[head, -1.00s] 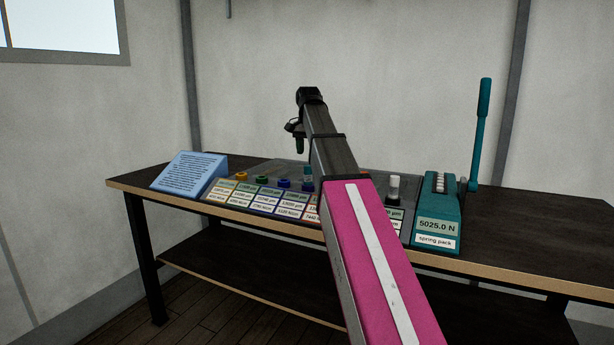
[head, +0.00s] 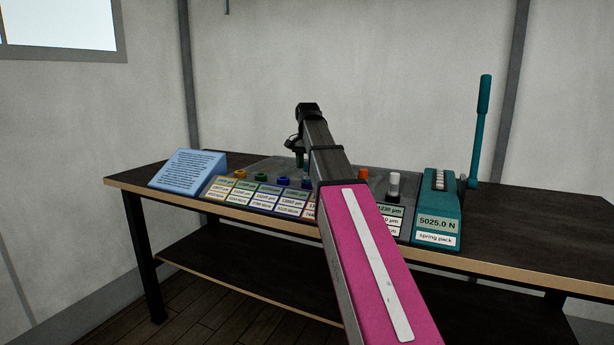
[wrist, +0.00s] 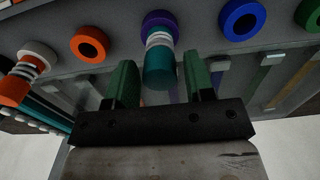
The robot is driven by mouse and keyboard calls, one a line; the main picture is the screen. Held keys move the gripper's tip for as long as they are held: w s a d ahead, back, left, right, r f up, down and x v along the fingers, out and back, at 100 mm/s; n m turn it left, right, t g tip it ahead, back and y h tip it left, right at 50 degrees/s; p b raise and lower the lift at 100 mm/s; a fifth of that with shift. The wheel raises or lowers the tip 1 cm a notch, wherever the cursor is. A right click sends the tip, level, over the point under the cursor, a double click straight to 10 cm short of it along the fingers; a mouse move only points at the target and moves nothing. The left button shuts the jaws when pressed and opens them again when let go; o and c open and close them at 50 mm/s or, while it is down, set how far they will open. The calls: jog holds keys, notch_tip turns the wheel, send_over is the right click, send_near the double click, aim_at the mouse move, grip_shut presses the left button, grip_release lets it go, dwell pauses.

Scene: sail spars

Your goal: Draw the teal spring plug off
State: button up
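The teal spring plug (wrist: 160,68) stands in a purple ring socket (wrist: 158,24) in the wrist view, with pale coil bands between the teal body and the ring. My gripper (wrist: 161,62) is open, its two green fingers on either side of the plug, with a visible gap on each side. No contact shows. In the head view my gripper (head: 301,158) is low over the middle of the sloped grey panel (head: 262,171). My arm hides most of the plug there.
Neighbouring sockets are orange (wrist: 89,45) and blue (wrist: 242,18). A white-topped plug (head: 394,185) stands to the right. The teal spring pack (head: 437,208) with its upright lever (head: 480,130) is at right, a blue text board (head: 187,170) at left.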

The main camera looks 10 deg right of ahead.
jog(key=c, duration=0.7)
jog(key=shift+r, duration=0.4)
jog(key=shift+r, duration=2.7)
